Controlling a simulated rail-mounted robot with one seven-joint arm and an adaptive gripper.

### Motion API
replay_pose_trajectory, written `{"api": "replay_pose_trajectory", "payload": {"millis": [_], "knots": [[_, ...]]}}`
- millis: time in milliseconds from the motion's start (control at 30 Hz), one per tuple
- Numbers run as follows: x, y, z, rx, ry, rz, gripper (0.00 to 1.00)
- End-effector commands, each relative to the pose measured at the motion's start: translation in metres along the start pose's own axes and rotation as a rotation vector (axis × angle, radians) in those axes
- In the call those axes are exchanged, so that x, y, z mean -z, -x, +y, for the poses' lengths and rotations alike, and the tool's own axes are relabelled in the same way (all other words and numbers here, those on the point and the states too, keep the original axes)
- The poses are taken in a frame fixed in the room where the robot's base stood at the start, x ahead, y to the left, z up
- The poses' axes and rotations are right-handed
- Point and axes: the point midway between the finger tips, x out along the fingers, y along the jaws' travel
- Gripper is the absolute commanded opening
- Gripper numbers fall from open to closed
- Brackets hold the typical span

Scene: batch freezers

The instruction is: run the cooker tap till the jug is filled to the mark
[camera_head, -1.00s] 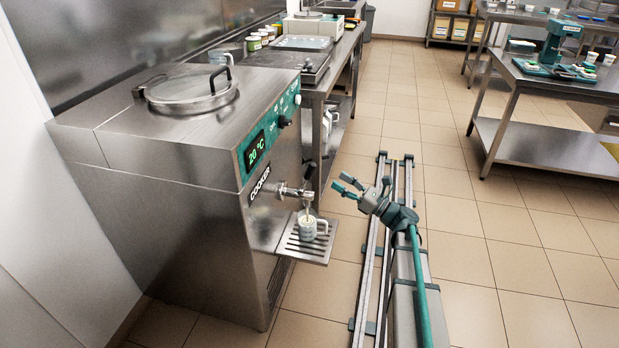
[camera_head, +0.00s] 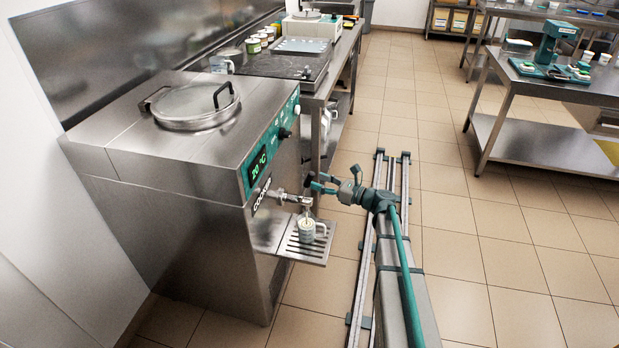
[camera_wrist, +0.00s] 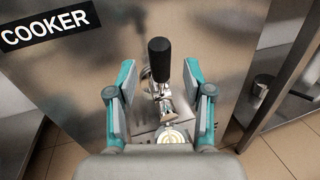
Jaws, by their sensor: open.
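The steel tap (camera_head: 288,197) sticks out from the front of the cooker (camera_head: 185,150). Its lever has a black handle (camera_wrist: 159,58), which stands upright between my fingers in the wrist view. The small jug (camera_head: 307,230) stands on the slotted drip tray (camera_head: 290,246) below the spout; its top (camera_wrist: 172,136) shows partly in the wrist view. My gripper (camera_head: 316,183) is open at the tap, one finger on each side of the lever, with gaps on both sides. The jug's fill level and mark are too small to read, and I cannot tell whether liquid runs.
The cooker's green display (camera_head: 258,164) reads 20 °C. A steel bench (camera_head: 318,95) stands close behind the cooker. Another steel table (camera_head: 560,80) stands at the right. The tiled floor right of my rail is clear.

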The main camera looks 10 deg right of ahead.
Motion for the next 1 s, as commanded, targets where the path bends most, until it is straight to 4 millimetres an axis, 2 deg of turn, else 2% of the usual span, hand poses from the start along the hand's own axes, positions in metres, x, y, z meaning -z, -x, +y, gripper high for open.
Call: {"api": "replay_pose_trajectory", "payload": {"millis": [100, 300, 700, 1000], "knots": [[-0.001, -0.021, -0.001, -0.002, 0.000, -0.001, 0.51], [-0.001, -0.041, -0.001, -0.001, 0.000, -0.002, 0.51], [-0.001, -0.047, 0.000, 0.001, 0.000, -0.002, 0.51], [-0.001, -0.046, 0.000, 0.000, 0.000, -0.001, 0.01]]}}
